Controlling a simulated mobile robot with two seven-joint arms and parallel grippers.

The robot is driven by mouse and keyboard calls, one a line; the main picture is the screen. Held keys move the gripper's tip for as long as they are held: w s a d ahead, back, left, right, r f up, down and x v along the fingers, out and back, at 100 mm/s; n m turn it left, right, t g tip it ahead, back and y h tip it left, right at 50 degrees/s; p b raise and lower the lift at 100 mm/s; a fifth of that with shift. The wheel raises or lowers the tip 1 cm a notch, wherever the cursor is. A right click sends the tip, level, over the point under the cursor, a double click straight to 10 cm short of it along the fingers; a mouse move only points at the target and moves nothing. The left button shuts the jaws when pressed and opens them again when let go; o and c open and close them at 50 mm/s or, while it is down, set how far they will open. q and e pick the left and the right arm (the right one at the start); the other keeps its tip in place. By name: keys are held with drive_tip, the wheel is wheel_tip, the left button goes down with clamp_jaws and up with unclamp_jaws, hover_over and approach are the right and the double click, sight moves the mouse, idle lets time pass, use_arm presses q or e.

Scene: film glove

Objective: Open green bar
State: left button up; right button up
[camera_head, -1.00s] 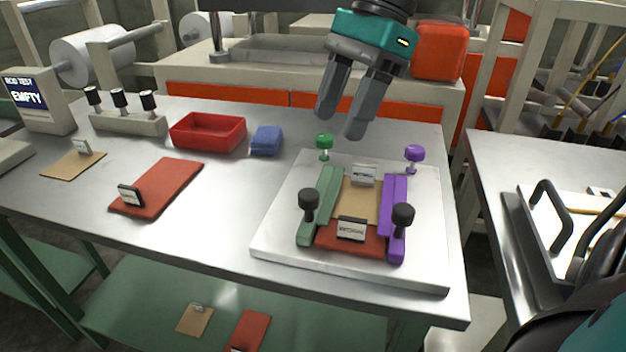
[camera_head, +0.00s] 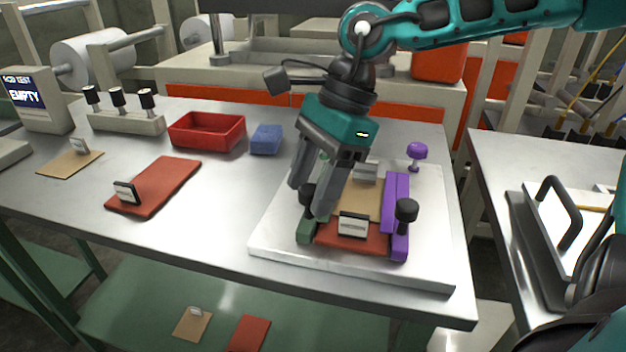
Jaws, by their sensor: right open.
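The green bar (camera_head: 308,235) lies along the left side of the white plate (camera_head: 275,246) on the table. My right gripper (camera_head: 309,200) is open, and its fingers are over the bar near the black knob (camera_head: 307,196) at its front end. I cannot tell whether the fingers touch the knob. The gripper hides most of the bar and nearly all of the green knob at the back. The purple bar (camera_head: 396,215) lies on the right side of the plate, with a black knob (camera_head: 406,210) at its front. My left gripper is not in view.
A red sheet (camera_head: 352,235) and a tan sheet (camera_head: 365,200) lie between the bars. A purple knob (camera_head: 417,151) stands behind. Left on the table are a red tray (camera_head: 207,132), a blue block (camera_head: 266,139) and a red sheet with a label (camera_head: 165,185).

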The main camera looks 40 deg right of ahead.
clamp_jaws()
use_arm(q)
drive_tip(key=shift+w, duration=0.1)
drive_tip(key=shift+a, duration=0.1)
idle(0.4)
